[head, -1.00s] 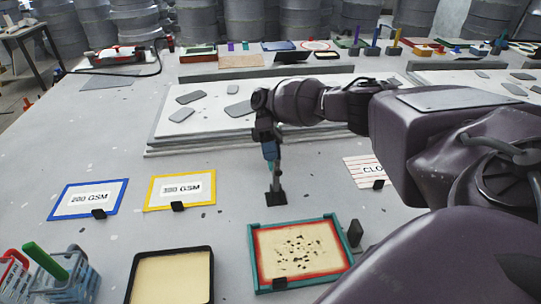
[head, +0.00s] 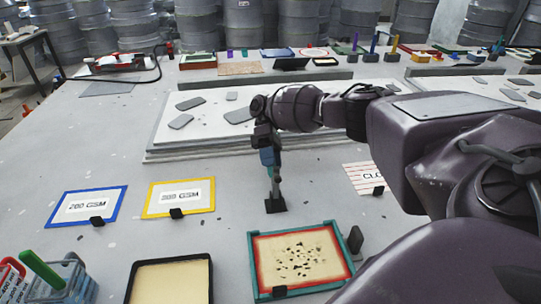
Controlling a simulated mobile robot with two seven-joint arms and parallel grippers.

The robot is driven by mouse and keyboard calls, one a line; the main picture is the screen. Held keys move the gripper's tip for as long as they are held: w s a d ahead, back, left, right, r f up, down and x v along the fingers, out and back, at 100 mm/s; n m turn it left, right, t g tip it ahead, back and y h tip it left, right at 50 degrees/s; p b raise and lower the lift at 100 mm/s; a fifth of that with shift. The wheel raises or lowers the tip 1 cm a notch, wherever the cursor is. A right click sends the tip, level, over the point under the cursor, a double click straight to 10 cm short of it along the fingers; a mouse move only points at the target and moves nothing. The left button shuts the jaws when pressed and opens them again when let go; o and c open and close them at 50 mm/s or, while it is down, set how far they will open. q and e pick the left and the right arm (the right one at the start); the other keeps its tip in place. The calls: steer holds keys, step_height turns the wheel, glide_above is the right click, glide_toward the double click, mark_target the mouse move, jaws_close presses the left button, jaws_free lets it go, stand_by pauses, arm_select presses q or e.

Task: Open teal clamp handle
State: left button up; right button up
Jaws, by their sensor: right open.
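The teal clamp (head: 275,185) stands upright on a small black base (head: 275,206) on the grey table, in the middle of the head view. Its blue-teal upper part (head: 269,158) is just below the right gripper (head: 266,146). My right gripper points down at the top of the clamp and is open, with its fingers at or around the handle's top. I cannot tell whether they touch it. The gripper's dark body hides part of the handle's upper end. My left gripper is not in view.
A teal-framed tray (head: 252,262) lies in front of the clamp, with a cream-filled black tray (head: 210,276) to its left. Blue-framed (head: 122,193) and yellow-framed (head: 212,185) GSM cards lie left. A white slab (head: 160,140) lies behind. Bare table surrounds the clamp's base.

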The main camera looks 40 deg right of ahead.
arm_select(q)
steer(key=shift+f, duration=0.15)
arm_select(e)
steer(key=shift+w, duration=0.1)
steer(key=shift+b+v, duration=0.6)
steer(key=shift+v, duration=0.35)
arm_select(q)
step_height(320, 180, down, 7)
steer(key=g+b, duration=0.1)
steer(key=b, duration=0.6)
arm_select(e)
steer(key=v, duration=0.8)
steer(key=shift+w+r, duration=0.15)
steer(key=shift+w, duration=0.1)
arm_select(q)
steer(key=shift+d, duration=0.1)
arm_select(e)
steer(key=shift+d+r, duration=0.1)
steer(key=shift+d, duration=0.05)
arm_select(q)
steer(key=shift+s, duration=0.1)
